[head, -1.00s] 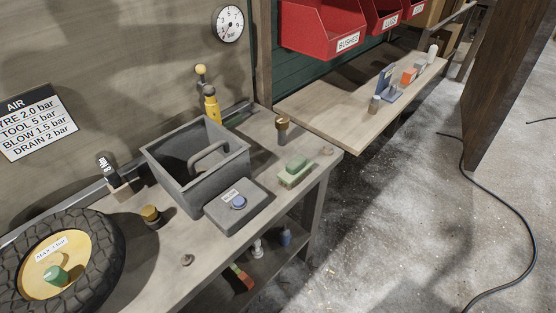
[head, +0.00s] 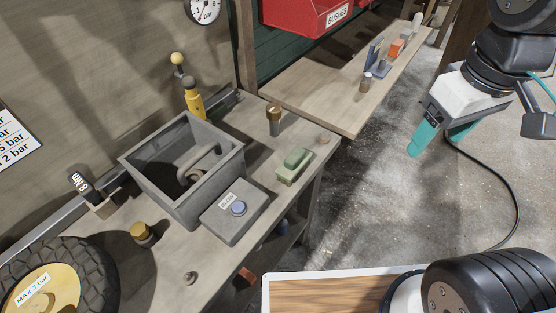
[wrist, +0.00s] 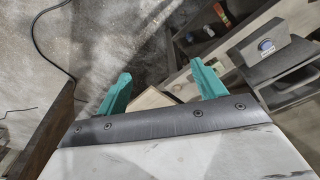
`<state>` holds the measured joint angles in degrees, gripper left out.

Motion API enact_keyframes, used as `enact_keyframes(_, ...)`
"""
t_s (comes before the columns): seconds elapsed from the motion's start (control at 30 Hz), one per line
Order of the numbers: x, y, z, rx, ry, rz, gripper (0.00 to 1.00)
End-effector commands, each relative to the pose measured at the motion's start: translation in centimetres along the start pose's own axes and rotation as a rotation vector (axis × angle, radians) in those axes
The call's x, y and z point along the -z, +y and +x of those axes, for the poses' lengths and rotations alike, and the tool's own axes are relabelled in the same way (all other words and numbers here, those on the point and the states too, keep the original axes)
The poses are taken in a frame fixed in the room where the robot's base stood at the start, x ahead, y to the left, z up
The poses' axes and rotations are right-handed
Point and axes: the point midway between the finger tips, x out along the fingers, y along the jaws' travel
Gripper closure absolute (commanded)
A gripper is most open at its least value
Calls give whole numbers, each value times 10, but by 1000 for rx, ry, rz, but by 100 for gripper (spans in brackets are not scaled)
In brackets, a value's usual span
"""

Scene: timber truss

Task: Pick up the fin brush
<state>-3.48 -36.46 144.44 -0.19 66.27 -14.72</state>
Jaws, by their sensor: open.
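I cannot tell for certain which thing is the fin brush. One candidate is a green block on a paler green base (head: 295,163), lying near the bench's front edge, right of the grey box with a blue knob (head: 238,208). My gripper (head: 438,138) is open and empty, over the concrete floor to the right of the bench, apart from everything. In the wrist view its two teal fingers (wrist: 160,88) are spread, with floor and a pale board edge beyond them. The knobbed box also shows at the right of the wrist view (wrist: 266,46).
The bench (head: 225,255) also carries an open grey bin (head: 140,158), a brass-topped post (head: 274,121), a yellow bottle (head: 194,105) and a tyre (head: 100,275). A second, paler board (head: 320,97) holds small items. Red bins (head: 300,17) hang above it. Small items lie on a lower shelf.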

Motion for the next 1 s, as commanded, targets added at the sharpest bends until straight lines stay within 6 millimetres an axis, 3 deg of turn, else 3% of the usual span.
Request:
enact_keyframes(0.17, 66, -20, 33, 28, -31, -569, 31)
enact_keyframes(0.3, 116, -46, 70, 53, -38, -1048, 31)
enact_keyframes(0.5, 166, -93, 132, 91, -38, -1666, 31)
enact_keyframes(0.7, 189, -127, 177, 115, -30, -2046, 31)
enact_keyframes(1.0, 192, -137, 209, 123, -26, -2163, 31)
